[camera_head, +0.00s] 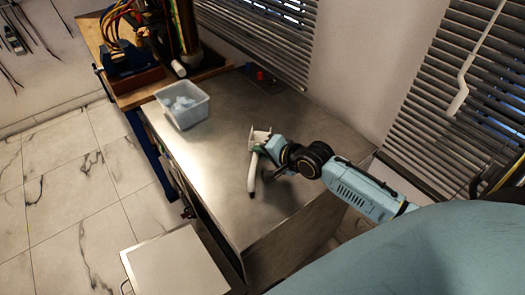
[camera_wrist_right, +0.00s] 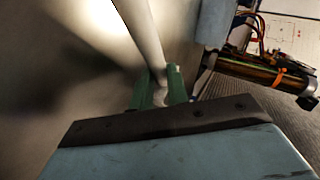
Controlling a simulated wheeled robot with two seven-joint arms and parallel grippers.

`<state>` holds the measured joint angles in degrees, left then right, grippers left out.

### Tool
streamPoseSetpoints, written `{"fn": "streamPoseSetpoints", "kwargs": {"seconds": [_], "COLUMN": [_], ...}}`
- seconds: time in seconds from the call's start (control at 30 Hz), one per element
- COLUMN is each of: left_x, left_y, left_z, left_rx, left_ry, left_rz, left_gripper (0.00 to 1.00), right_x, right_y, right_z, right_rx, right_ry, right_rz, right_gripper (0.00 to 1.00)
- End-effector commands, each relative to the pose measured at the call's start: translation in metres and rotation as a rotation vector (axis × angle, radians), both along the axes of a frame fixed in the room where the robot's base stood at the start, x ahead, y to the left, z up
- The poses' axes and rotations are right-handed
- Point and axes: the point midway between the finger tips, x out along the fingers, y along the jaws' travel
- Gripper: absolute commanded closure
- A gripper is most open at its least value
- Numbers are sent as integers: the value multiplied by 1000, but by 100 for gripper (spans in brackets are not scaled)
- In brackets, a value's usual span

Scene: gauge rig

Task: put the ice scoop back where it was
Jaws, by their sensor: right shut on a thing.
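My right gripper (camera_head: 256,151) is above the steel worktop, shut on the pale ice scoop (camera_head: 252,175). A long white part of the scoop, dark at its tip, points toward the front of the worktop. A pale, notched piece (camera_head: 261,134) shows on the far side of the gripper; I cannot tell if it belongs to the scoop. In the right wrist view, the green fingers (camera_wrist_right: 160,88) are on either side of the scoop's white shaft (camera_wrist_right: 146,40). The gap between scoop and worktop is unclear. My left gripper is not in view.
A clear bin (camera_head: 183,114) with pale blue ice-like lumps stands on the worktop (camera_head: 215,165) to the left. A small device with red parts (camera_head: 261,77) is at the back. A wooden bench (camera_head: 140,93) with equipment adjoins at left. A grey square top (camera_head: 180,265) is lower in front.

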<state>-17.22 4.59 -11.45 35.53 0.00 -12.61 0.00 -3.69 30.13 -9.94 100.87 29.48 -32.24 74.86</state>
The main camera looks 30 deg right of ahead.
Motion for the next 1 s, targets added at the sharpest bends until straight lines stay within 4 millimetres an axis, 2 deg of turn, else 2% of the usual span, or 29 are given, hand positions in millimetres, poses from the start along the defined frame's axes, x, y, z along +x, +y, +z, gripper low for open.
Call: {"fn": "streamPoseSetpoints", "kwargs": {"seconds": [0.13,0.17,0.33,0.6,0.73,1.0], "left_x": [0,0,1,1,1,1], "left_y": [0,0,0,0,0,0], "left_z": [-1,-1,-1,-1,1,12], "left_rx": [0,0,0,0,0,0], "left_ry": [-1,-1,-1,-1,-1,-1], "left_rz": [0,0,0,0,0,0], "left_gripper": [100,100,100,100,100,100], "right_x": [0,0,0,-1,-8,-50], "right_y": [0,0,0,0,-2,-12], "right_z": [-3,-3,-2,-3,2,29], "right_rx": [1,1,0,0,0,-1], "right_ry": [-1,-1,-1,1,1,3], "right_rz": [0,0,0,0,0,1], "right_gripper": [100,80,58,58,58,58]}}
